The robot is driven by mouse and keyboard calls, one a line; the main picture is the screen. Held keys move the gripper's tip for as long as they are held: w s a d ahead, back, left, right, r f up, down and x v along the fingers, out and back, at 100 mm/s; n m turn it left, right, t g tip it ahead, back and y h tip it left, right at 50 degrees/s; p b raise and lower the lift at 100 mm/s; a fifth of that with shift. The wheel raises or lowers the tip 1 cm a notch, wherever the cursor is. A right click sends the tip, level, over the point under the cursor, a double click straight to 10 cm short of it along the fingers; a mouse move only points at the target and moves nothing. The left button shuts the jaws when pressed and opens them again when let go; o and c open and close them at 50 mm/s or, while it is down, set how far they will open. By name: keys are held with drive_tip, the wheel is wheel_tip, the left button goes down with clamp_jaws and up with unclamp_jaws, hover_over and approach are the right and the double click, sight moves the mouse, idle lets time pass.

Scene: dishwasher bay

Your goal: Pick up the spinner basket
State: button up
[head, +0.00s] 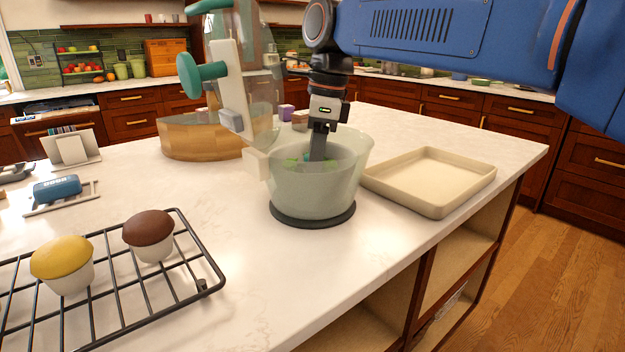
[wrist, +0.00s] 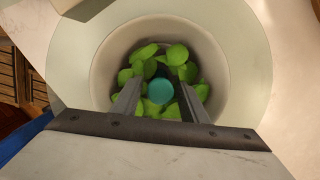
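The spinner basket (wrist: 106,72) is a pale round basket seated inside a translucent greenish bowl (head: 312,195) with a dark base. Green leaves (wrist: 177,55) lie in it around a round teal knob (wrist: 160,92) at its centre. My gripper (wrist: 160,100) points down into the basket. Its two dark fingers stand apart, one on each side of the knob in the wrist view, and nothing is seen clamped. In the head view the gripper (head: 318,150) is inside the bowl rim, and its fingertips are partly hidden by the bowl wall.
A clear upright appliance with teal parts (head: 204,72) stands just left of the bowl, near my arm. A shallow beige tray (head: 428,180) is close on the right. A wire rack (head: 110,290) with two muffins is at the front left. The counter between rack and bowl is clear.

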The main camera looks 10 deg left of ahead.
drive_tip(key=shift+f, duration=0.3)
drive_tip(key=shift+c, duration=0.4)
clamp_jaws()
